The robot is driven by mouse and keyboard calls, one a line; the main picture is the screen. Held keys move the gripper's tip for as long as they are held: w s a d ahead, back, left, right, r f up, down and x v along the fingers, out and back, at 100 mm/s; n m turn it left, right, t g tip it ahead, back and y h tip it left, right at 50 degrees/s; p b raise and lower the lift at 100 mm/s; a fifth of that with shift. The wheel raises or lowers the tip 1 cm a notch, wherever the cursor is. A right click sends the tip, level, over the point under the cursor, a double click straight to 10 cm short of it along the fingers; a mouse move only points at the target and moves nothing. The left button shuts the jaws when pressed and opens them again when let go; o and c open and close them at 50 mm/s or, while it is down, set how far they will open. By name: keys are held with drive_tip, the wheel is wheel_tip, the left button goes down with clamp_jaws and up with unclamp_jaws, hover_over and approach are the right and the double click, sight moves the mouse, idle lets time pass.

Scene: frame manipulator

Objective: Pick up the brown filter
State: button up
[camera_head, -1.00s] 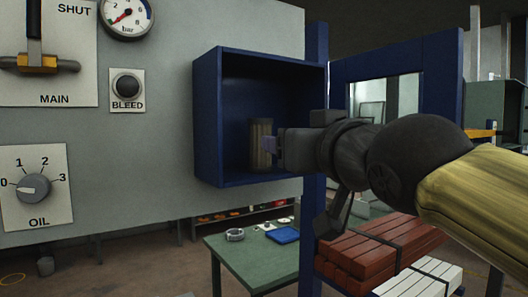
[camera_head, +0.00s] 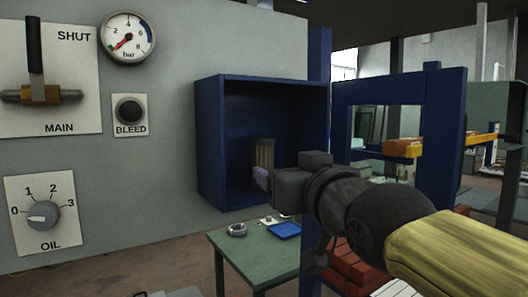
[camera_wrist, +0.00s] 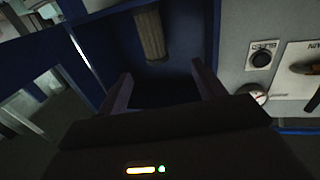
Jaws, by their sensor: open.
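The brown filter (camera_head: 265,152) is a ribbed cylinder standing inside the blue open-fronted box (camera_head: 261,78) on the grey panel. In the head view its lower part is hidden behind my gripper (camera_head: 262,178). In the wrist view the filter (camera_wrist: 149,34) is at the upper middle, beyond my fingertips. My gripper (camera_wrist: 160,82) is open and empty there, its two fingers reaching into the box with a gap between them. The filter lies ahead of the fingers, not between them.
A blue door frame with a window (camera_head: 440,125) stands right of the box, close to my arm. The grey panel carries a gauge (camera_head: 128,38), a BLEED button (camera_head: 130,111), an OIL knob (camera_head: 43,214) and a MAIN lever (camera_head: 35,50). A green table (camera_head: 240,258) is below.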

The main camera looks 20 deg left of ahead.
sight(268, 158)
drive_tip(key=shift+w+d+r+p, duration=0.25)
drive_tip(key=shift+w+p, duration=0.1)
drive_tip(key=shift+p, duration=1.3)
drive_tip(key=p+x, duration=0.3)
drive_tip(key=x, duration=0.1)
drive_tip(key=p+x, duration=0.3)
drive_tip(key=x, duration=0.2)
drive_tip(key=shift+w+d+f, duration=0.1)
drive_tip(key=shift+w+d, duration=0.1)
drive_tip(key=shift+w, duration=0.05)
drive_tip(key=shift+w+a+f, duration=0.15)
drive_tip(key=shift+w+a, duration=0.1)
drive_tip(key=shift+w, duration=0.1)
drive_tip(key=shift+s, duration=0.1)
